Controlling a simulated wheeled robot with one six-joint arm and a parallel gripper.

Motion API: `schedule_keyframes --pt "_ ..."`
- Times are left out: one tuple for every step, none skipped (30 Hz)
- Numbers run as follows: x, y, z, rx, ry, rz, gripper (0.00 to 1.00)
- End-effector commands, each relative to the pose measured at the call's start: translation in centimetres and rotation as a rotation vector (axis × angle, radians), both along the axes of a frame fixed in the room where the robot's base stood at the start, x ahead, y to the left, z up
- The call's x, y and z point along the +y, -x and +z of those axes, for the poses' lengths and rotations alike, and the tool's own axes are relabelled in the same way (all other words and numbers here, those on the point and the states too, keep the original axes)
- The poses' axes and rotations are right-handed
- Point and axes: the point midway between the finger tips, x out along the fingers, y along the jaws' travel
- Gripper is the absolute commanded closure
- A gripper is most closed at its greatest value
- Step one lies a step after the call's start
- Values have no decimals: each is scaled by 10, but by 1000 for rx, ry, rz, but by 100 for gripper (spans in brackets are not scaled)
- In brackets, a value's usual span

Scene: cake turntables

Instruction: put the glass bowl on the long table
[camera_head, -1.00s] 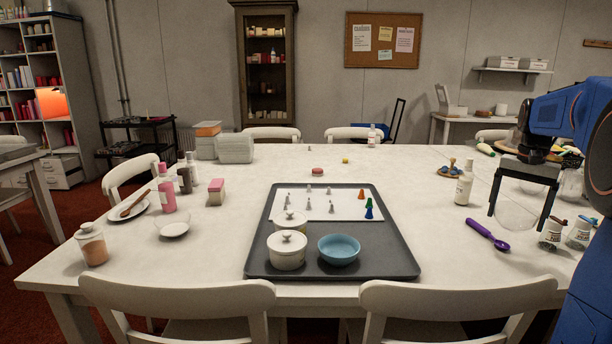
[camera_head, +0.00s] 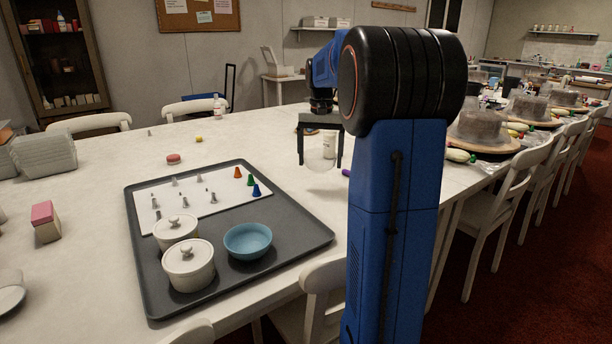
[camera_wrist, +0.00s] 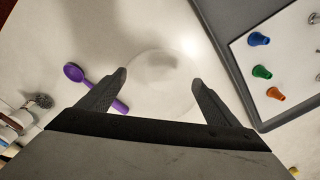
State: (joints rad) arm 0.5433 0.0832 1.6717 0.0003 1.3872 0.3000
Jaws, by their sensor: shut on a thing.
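A clear glass bowl (camera_head: 320,167) hangs between the fingertips of my gripper (camera_head: 320,160), which is shut on it. In the wrist view the bowl (camera_wrist: 163,92) is a faint round rim between the two dark fingers, over a white surface. The white table (camera_head: 105,168) runs from the left front to the right, where cake turntables stand. The bowl is low over this table, right of the grey tray. I cannot tell how large the gap under it is. My own arm hides part of the table.
The grey tray (camera_head: 310,232) holds a blue bowl (camera_head: 248,241), two lidded white pots (camera_head: 188,265) and small cones. A purple scoop (camera_wrist: 108,91) lies close to the bowl. Turntables (camera_head: 485,135) crowd the right. White table between tray and back chairs is largely clear.

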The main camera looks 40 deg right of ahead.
Motion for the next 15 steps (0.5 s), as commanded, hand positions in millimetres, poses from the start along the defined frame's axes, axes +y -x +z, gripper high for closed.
schedule_keyframes --pt "0 0 -9 1 -1 0 41" --pt "0 0 -14 2 -1 0 41" --pt "0 0 -19 1 -1 0 41" --pt "0 0 -22 0 0 0 41" --pt "0 0 -25 1 -1 0 41" --pt "0 0 -28 1 -1 0 41" --pt "0 0 -30 0 0 0 41" --pt "0 0 -31 0 0 0 41" --pt "0 0 -33 -1 1 0 41" --pt "0 0 -35 -1 1 0 41" --pt "0 0 -37 -1 1 0 41" --pt "0 0 -41 0 0 0 41" --pt "0 0 -44 1 -1 0 41" --pt "0 0 -48 2 -1 0 41" --pt "0 0 -54 1 -1 0 41"
